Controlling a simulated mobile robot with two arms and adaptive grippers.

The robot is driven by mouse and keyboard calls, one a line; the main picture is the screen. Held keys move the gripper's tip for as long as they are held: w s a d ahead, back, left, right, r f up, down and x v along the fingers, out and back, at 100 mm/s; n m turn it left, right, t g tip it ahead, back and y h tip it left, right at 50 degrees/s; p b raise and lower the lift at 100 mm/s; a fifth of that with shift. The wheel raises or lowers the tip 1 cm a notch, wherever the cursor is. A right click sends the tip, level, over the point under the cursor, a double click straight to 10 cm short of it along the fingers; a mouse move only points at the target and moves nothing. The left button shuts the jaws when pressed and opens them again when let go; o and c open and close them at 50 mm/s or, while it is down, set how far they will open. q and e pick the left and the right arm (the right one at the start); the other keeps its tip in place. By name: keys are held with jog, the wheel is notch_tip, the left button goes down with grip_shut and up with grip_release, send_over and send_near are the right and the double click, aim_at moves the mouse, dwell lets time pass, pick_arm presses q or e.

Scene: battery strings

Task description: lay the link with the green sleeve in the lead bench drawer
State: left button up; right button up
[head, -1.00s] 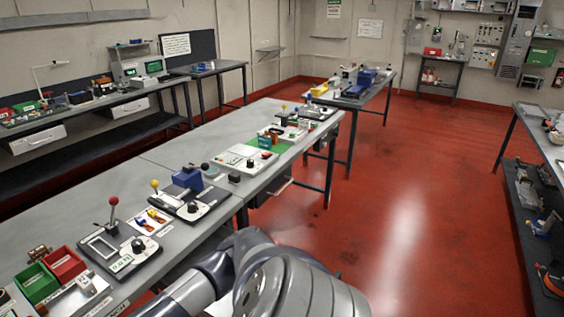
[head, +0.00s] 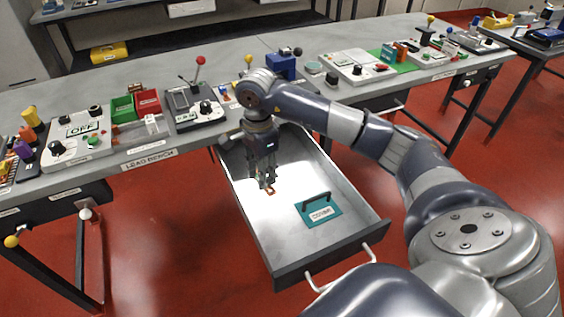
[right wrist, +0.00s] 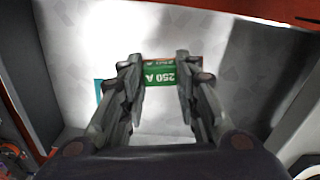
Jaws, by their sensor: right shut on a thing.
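The lead bench drawer (head: 260,245) is pulled open below the bench edge that carries the LEAD BENCH label (head: 148,160). My right gripper (head: 266,183) points down inside the drawer's outline, towards its back left part. It is shut on the link with the green sleeve (right wrist: 160,74), marked 250 A, which lies across between the fingertips in the right wrist view. A copper-coloured end of the link shows at the fingertips in the head view. I cannot tell whether the link touches the drawer floor. My left gripper is not in view.
A teal piece with a dark handle and a white label (head: 320,212) lies in the drawer's right part. The floor around the drawer's front is free. Red and green bins (head: 123,109) and several instruments stand on the bench above.

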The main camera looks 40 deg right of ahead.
jog(key=shift+w+d+r+m, duration=0.1)
jog(key=shift+w+d+m, duration=0.45)
jog(key=shift+m, duration=0.35)
send_over(266, 200)
notch_tip(266, 200, down, 5)
jog(key=shift+a+f, duration=0.1)
jog(key=shift+a, duration=0.05)
jog(key=shift+f, duration=0.55)
notch_tip(266, 200, down, 3)
jog(key=shift+s+f+p, duration=0.1)
jog(key=shift+p, duration=0.4)
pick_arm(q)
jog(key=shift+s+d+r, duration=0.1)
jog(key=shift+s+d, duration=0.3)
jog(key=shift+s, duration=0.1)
pick_arm(e)
jog(key=shift+f, duration=0.1)
jog(key=shift+f, duration=0.15)
jog(key=o, duration=1.1)
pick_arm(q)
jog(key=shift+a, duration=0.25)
